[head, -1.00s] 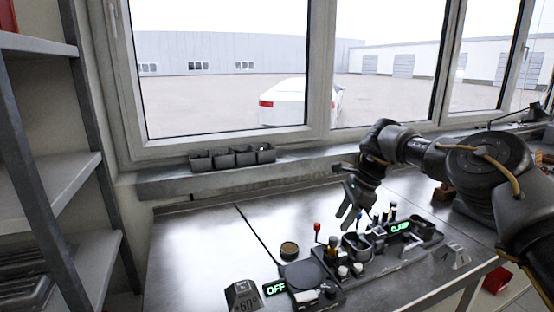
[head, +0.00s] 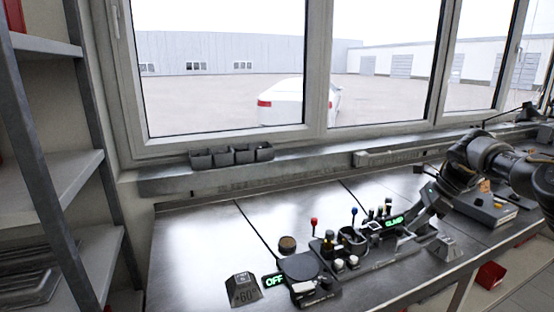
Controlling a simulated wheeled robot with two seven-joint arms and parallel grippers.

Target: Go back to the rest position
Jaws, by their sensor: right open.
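My right arm comes in from the right edge. Its gripper (head: 422,214) is low at the right end of the tool rack, pointing down and left, small and dark against the rack. It is open, and I see nothing held in it. My left gripper is not in view. The dark tool rack (head: 385,258) lies along the metal workbench (head: 200,235), with several small tools and a lit green display (head: 394,221). I cannot tell whether the gripper touches the rack.
A scale-like device (head: 300,268) with an "OFF" display stands at the front, beside a "+60°" block (head: 243,289). A small round brown-topped tin (head: 287,244) sits behind it. Grey bins (head: 232,155) line the sill. A red box (head: 490,275) is at lower right. The bench's left part is clear.

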